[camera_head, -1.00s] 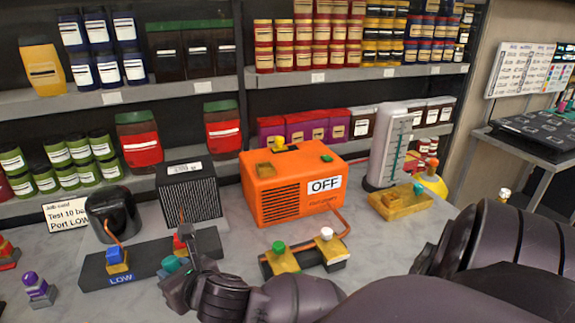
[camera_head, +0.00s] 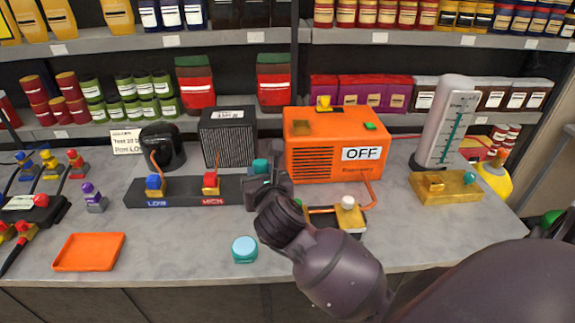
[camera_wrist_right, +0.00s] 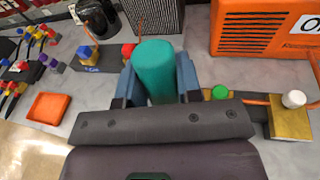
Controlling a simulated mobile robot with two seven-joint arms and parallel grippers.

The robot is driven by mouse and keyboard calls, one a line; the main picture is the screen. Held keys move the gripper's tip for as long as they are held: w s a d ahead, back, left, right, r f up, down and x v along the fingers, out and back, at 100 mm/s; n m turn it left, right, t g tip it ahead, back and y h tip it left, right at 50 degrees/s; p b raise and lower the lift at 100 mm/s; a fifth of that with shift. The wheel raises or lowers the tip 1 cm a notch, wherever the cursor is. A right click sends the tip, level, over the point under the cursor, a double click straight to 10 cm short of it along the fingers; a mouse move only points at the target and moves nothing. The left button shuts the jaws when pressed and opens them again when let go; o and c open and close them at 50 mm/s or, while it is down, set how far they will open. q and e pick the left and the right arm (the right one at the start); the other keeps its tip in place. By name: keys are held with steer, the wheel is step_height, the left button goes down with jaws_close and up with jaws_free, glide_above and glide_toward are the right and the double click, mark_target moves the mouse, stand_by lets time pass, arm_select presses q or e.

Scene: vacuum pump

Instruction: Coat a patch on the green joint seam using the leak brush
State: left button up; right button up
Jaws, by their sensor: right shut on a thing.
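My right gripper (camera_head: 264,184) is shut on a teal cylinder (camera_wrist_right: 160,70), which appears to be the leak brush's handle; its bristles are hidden. The cylinder stands between the fingers in the right wrist view. The green knob (camera_wrist_right: 220,92) is on the fitting block right of the gripper. I cannot make out the joint seam itself. A teal round pot (camera_head: 245,249) sits on the counter left of my wrist. My left gripper is not in view.
The orange pump (camera_head: 334,160) reads OFF. A dark block (camera_head: 184,199) carries blue and red knobs. An orange tray (camera_head: 89,252) lies front left. The counter's front middle, left of the teal pot, is clear.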

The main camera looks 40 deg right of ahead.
steer(key=d+f+m+h+b, duration=0.3)
steer(key=d+f+h+b, duration=0.1)
steer(key=d+f+h, duration=0.1)
steer(key=shift+s+d+g+b, duration=0.25)
steer(key=shift+d+g+b, duration=0.05)
steer(key=shift+b, duration=0.1)
stand_by(0.4)
stand_by(0.4)
